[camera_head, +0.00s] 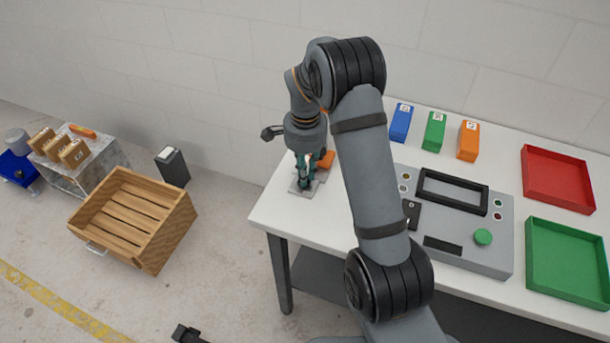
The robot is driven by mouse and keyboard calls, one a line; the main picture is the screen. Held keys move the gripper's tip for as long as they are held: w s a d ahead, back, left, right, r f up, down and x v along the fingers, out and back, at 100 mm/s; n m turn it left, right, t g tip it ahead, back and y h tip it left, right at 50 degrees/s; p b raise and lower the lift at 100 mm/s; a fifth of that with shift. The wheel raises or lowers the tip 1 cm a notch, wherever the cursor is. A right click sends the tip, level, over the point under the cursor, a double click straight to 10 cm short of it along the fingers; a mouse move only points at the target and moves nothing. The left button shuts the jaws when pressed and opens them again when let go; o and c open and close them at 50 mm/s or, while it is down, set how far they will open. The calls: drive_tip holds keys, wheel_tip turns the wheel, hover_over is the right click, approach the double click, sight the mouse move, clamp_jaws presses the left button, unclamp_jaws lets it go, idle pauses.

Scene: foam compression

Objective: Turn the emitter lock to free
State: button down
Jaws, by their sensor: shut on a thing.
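My gripper (304,172) points down at the left end of the white table (275,212). It is shut on a small part over a grey metal plate (298,190). The part between the fingers is mostly hidden, so I cannot tell its shape or how it is turned. An orange piece (326,159) shows just right of the fingers, partly behind them. I cannot make out a lock marking at this size.
Red (558,180) and green (566,263) trays lie at right. A wooden crate (172,247) is on the floor.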

drive_tip(key=shift+w+n, duration=0.1)
drive_tip(key=shift+n, duration=2.1)
drive_tip(key=shift+b, duration=0.3)
drive_tip(key=c, duration=1.7)
unclamp_jaws()
drive_tip(key=shift+r, duration=0.1)
wheel_tip(320, 180, up, 12)
drive_tip(key=shift+f, duration=0.1)
